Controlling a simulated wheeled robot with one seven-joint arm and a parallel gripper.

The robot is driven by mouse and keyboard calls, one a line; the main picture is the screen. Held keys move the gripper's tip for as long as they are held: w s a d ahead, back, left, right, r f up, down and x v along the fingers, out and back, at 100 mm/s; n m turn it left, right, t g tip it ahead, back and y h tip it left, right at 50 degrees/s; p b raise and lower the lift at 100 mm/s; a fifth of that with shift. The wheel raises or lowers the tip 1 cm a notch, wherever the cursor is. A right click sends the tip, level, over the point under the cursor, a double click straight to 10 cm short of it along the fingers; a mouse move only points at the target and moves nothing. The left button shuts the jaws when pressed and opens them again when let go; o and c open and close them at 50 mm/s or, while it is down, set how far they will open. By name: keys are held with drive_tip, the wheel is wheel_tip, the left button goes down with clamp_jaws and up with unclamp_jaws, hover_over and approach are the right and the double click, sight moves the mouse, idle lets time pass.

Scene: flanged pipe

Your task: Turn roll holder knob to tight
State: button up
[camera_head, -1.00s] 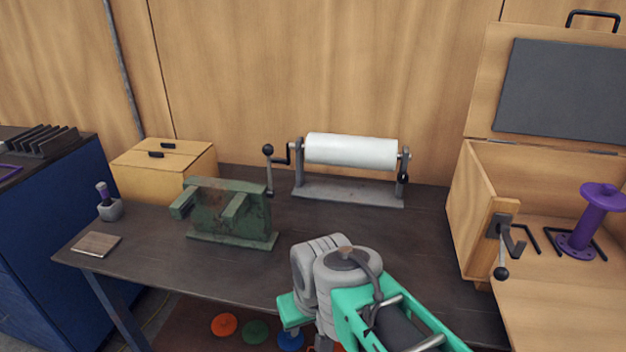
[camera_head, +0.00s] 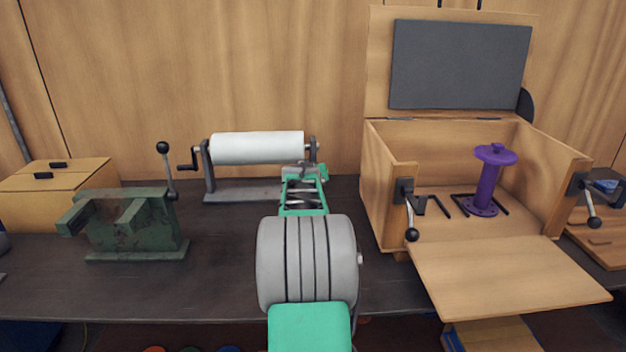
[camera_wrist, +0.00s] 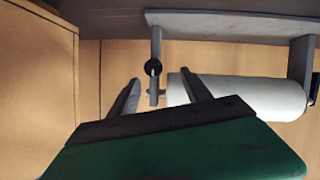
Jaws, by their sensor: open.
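The roll holder (camera_head: 240,194) stands at the back of the dark table with a white roll (camera_head: 257,147) between its grey uprights. A crank with a black handle is at its left end. In the wrist view, which looks upside down, a round black knob (camera_wrist: 153,68) shows on the end upright beside the roll. My arm hides this knob in the head view. My gripper (camera_wrist: 161,77) is open and empty, its two grey fingers pointing at the holder. The knob appears in the gap between the fingertips, with no visible contact; its distance is unclear.
An open wooden box (camera_head: 385,205) with a purple spool (camera_head: 487,180) inside stands close to the right of my arm. A green rusty metal fixture (camera_head: 135,225) with a lever stands at left, near a lidded wooden box (camera_head: 50,205). Table between fixture and arm is clear.

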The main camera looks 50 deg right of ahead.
drive_tip(key=s+d+p+x, duration=0.1)
drive_tip(key=x, duration=0.7)
drive_tip(key=shift+w+r, duration=0.15)
drive_tip(key=shift+r, duration=0.2)
drive_tip(key=shift+d, duration=0.1)
drive_tip(key=shift+c, duration=0.4)
clamp_jaws()
